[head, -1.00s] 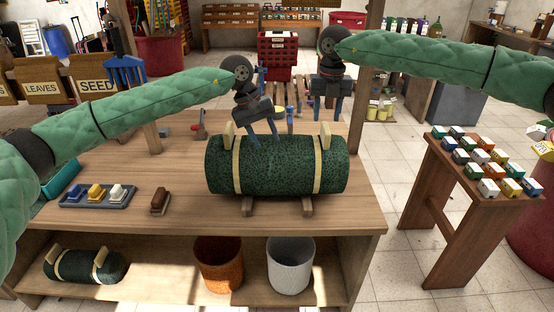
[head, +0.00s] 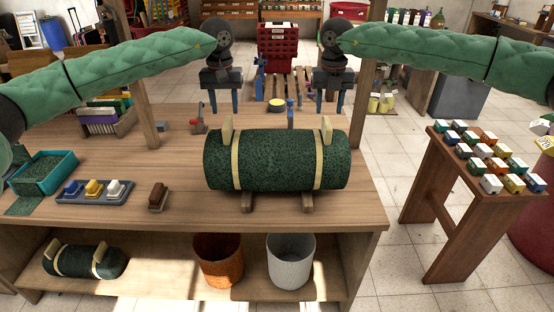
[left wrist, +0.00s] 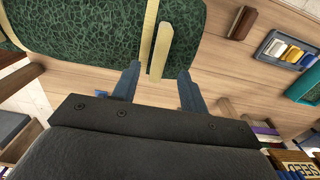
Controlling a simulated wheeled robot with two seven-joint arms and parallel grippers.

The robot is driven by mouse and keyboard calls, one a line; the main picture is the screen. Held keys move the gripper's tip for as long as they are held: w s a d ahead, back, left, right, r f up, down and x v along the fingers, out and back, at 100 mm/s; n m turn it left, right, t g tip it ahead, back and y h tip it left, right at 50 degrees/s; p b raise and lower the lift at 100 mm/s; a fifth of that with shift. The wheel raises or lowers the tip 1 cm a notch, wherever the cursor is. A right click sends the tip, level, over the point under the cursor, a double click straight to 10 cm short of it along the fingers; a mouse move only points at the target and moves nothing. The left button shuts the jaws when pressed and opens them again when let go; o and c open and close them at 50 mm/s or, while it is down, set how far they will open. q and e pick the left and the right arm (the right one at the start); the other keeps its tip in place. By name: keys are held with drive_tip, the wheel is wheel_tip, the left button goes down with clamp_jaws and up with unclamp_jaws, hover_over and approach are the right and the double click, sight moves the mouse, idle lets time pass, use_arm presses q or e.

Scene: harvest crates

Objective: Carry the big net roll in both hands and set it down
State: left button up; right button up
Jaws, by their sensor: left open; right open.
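The big net roll (head: 276,160) is a dark green cylinder with two pale straps, each with an upright tab. It lies on a wooden cradle (head: 247,203) on the bench. My left gripper (head: 221,112) is open, pointing down above and behind the roll's left tab (head: 227,130). In the left wrist view the open fingers (left wrist: 157,88) are on either side of the roll's strap and tab (left wrist: 160,50), with nothing gripped. My right gripper (head: 330,110) is open, above and behind the right tab (head: 327,130). Both appear apart from the roll.
On the bench (head: 180,208) stand a tray of coloured blocks (head: 95,197), a brown brush-like block (head: 158,198), a teal box (head: 42,172) and a yellow-topped round item (head: 276,104). A smaller net roll (head: 84,261) and two pots (head: 218,262) are on the lower shelf.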

sight(227, 121)
use_arm(q)
drive_tip(key=shift+f, duration=3.3)
use_arm(e)
drive_tip(key=shift+f, duration=3.3)
use_arm(q)
drive_tip(key=shift+c, duration=0.4)
use_arm(e)
drive_tip(key=shift+c, duration=0.4)
use_arm(q)
clamp_jaws()
use_arm(e)
clamp_jaws()
use_arm(q)
drive_tip(key=shift+r, duration=0.2)
use_arm(e)
drive_tip(key=shift+r, duration=0.2)
use_arm(q)
drive_tip(key=shift+w, duration=0.15)
use_arm(e)
drive_tip(key=shift+w, duration=0.15)
